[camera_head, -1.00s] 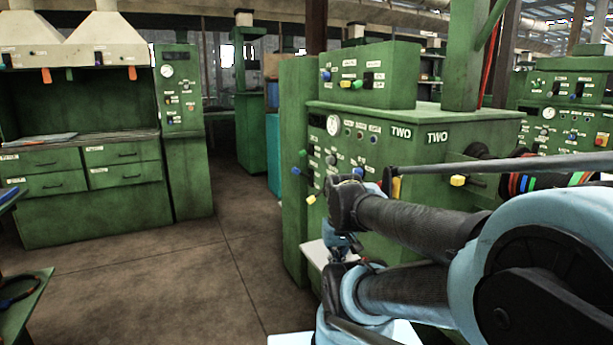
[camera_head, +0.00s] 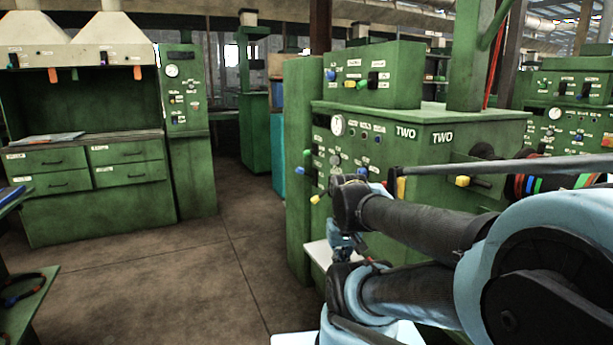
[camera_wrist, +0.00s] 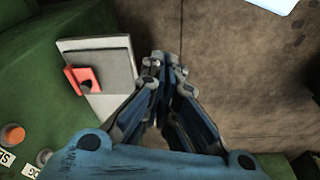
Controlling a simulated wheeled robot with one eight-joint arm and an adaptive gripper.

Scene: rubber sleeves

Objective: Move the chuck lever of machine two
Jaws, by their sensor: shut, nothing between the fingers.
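Machine two (camera_head: 390,160) is a green cabinet marked TWO on two faces, in the middle right of the head view. Its left face carries small levers with blue, green and yellow knobs, among them a yellow knob (camera_head: 315,199). A separate yellow-knobbed lever (camera_head: 463,181) sticks out of its right face. The labels are too small to tell which is the chuck lever. My gripper (camera_wrist: 166,65) is shut and empty, pointing down in the wrist view. In the head view my gripper (camera_head: 341,243) hangs low before the left face, partly hidden by my arm.
A red bracket (camera_wrist: 82,80) stands on a pale plate (camera_wrist: 122,100) beside my gripper in the wrist view. A green bench with drawers (camera_head: 90,205) stands at the left. The brown floor (camera_head: 190,290) between is clear. My arm hides part of machine two.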

